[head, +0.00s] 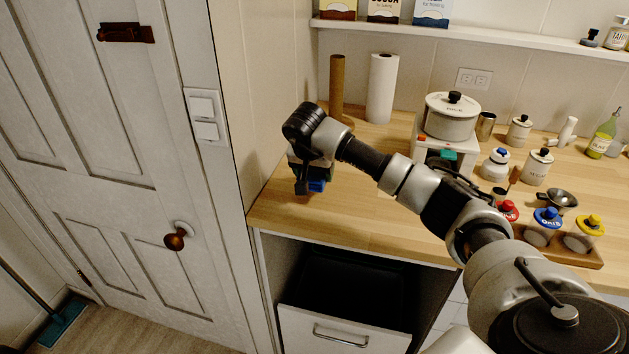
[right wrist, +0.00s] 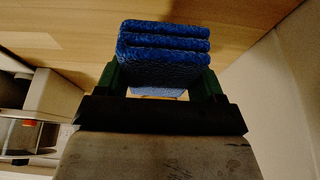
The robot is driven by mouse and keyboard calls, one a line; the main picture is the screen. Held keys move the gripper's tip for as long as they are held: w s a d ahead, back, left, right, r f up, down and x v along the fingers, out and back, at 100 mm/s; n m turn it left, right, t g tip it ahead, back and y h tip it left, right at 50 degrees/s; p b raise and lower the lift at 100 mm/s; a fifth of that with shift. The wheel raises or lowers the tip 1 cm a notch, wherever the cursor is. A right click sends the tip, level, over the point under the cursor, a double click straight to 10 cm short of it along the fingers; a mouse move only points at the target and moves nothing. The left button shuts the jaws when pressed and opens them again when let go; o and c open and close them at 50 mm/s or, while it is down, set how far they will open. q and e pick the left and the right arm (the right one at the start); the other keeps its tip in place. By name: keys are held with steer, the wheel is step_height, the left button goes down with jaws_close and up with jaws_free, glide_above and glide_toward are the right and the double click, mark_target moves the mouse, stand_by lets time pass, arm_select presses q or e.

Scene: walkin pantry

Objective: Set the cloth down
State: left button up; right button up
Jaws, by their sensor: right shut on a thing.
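The blue folded cloth (right wrist: 163,50) is between the fingers of my right gripper (right wrist: 160,85) in the right wrist view. Its stacked folds stick out past the fingertips. In the head view the cloth (head: 317,185) shows as a small blue patch below my right gripper (head: 308,182), at the left end of the wooden counter (head: 350,215). My right gripper is shut on the cloth. I cannot tell whether the cloth touches the counter. My left gripper is not in view.
Colour-lidded jars sit on a wooden tray (head: 580,256) at right. A wall borders the counter's left end. Below is an open drawer (head: 340,330).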

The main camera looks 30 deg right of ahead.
steer(key=shift+w+d+f, duration=0.1)
steer(key=shift+w+f, duration=0.05)
steer(key=shift+f, duration=0.05)
steer(key=shift+f+p, duration=0.4)
steer(key=shift+f, duration=1.55)
